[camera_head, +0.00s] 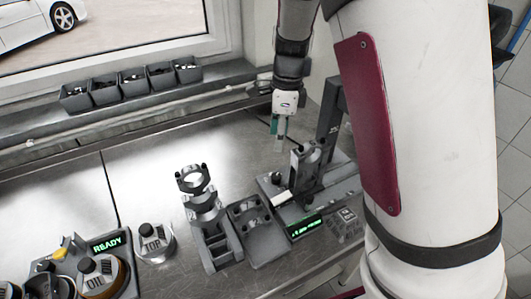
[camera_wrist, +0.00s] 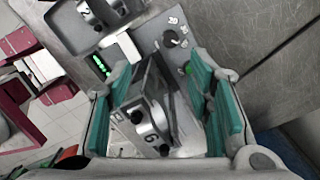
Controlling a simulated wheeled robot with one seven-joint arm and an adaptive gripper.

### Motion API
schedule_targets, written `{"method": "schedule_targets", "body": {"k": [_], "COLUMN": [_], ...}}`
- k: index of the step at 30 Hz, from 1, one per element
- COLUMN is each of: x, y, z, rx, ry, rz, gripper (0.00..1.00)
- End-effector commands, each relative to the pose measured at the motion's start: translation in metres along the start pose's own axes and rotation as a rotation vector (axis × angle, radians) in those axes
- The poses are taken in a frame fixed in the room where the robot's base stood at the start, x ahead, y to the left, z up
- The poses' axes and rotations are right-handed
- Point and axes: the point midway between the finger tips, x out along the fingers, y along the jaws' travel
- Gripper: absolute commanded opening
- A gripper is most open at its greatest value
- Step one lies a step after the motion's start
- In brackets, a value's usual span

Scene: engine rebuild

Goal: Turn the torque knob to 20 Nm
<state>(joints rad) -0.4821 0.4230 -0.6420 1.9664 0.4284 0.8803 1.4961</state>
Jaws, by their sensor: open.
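A small black knob (camera_head: 276,178) stands on the grey base plate (camera_head: 267,189) of a bench device. It also shows in the wrist view (camera_wrist: 171,38), with pale marks beside it and a green button (camera_wrist: 187,68) close by. Its setting is too small to read. My gripper (camera_head: 280,128) hangs above and behind the device, apart from the knob. In the wrist view its teal fingers (camera_wrist: 158,105) are spread wide, and the knob lies beyond them. A metal rod marked 6 (camera_wrist: 135,125) appears between the fingers; I cannot tell any contact. The device's green display (camera_head: 306,225) is unreadable.
An upright rod in a fixture (camera_head: 304,165) and a dark column (camera_head: 330,115) stand by the knob. A tray (camera_head: 265,243) and a rod rack (camera_head: 215,245) are left of it.

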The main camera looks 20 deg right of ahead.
Motion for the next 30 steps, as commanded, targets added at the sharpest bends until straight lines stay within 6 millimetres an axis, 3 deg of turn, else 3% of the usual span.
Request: {"method": "schedule_targets", "body": {"k": [6, 14, 30], "x": [0.027, 0.050, 0.147], "y": [-0.019, -0.021, -0.020], "z": [0.000, -0.002, -0.010], "rx": [0.170, 0.198, 0.196], "ry": [0.064, 0.073, 0.073], "rz": [-0.002, -0.002, -0.002], "gripper": [0.47, 0.47, 0.47]}}
